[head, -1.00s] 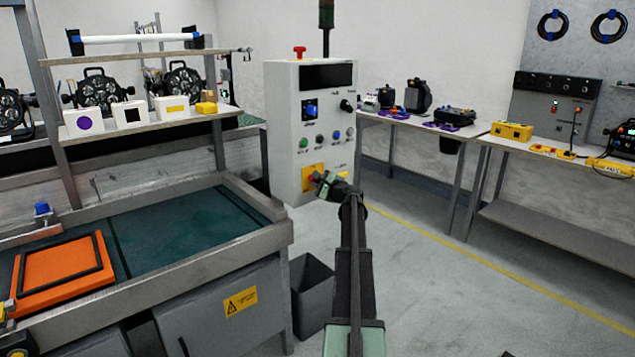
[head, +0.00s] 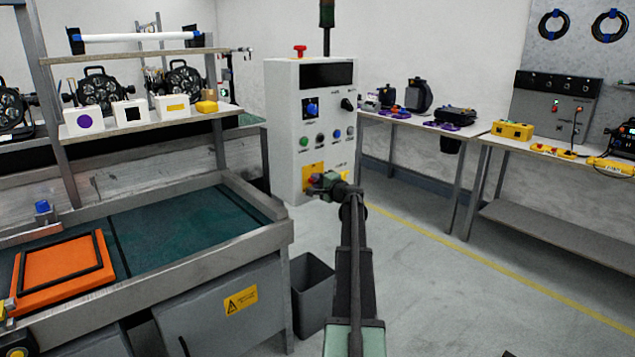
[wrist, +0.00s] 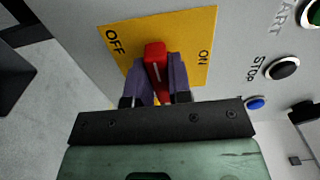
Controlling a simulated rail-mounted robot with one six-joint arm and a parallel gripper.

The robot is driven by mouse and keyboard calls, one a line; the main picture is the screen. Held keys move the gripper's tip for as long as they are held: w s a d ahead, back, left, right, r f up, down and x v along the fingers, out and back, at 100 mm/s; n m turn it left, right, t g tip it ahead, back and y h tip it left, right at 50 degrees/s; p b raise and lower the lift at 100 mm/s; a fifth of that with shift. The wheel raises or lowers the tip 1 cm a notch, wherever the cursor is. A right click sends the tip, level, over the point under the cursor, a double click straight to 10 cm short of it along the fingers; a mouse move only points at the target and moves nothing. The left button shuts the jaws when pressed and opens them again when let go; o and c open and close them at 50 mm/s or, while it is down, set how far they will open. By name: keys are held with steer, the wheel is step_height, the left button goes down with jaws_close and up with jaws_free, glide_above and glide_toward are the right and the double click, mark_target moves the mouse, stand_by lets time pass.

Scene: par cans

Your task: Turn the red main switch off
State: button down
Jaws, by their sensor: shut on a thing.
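The red main switch (wrist: 155,58) is a lever handle on a yellow plate (wrist: 190,35) marked OFF at the left and ON at the right in the wrist view. Its white line lies between the two marks, tilted slightly. My gripper (wrist: 158,75) is shut on the red handle, with one purple finger on each side. In the head view, my gripper (head: 317,182) is at the yellow plate (head: 312,168), low on the white control cabinet (head: 284,150), and mostly hides the switch.
A black STOP button (wrist: 282,68) and a blue button (wrist: 255,103) sit right of the plate. A red mushroom button (head: 299,50) is on top of the cabinet. A workbench (head: 275,235) stands at left, a grey bin (head: 312,290) below. Floor at right is clear.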

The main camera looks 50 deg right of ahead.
stand_by(0.3)
steer(key=c, duration=1)
jaws_free()
steer(key=shift+c, duration=0.2)
steer(key=s+a, duration=0.2)
steer(key=s, duration=0.8)
steer(key=shift+s, duration=0.35)
